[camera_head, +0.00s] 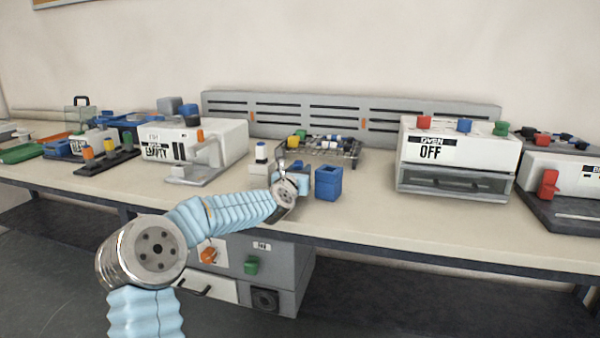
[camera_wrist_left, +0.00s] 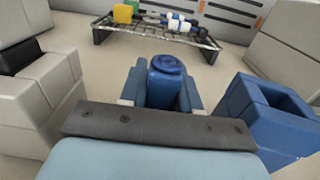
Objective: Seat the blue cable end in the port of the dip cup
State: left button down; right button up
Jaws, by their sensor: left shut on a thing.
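My left gripper (camera_head: 294,182) is at the middle of the bench, seen from behind. In the left wrist view its fingers (camera_wrist_left: 163,90) are shut on a blue rounded piece, which looks like the blue cable end (camera_wrist_left: 166,66). A blue open-topped box, which may be the dip cup (camera_head: 328,183), stands just right of the gripper. It also shows at the right of the left wrist view (camera_wrist_left: 268,118), apart from the held piece. I cannot make out its port. The wrist mount hides the lower part of the held piece. My right gripper is not in view.
A pale grey block (camera_head: 258,176) stands close left of the gripper. A wire rack (camera_head: 340,149) with small coloured pieces is behind it. A white machine marked EMPTY (camera_head: 222,140) stands to the left, an oven marked OFF (camera_head: 455,160) to the right. Bare bench lies between box and oven.

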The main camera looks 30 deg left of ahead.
pick_arm(q)
jog(key=shift+f, duration=0.2)
jog(key=c, duration=0.8)
grip_release()
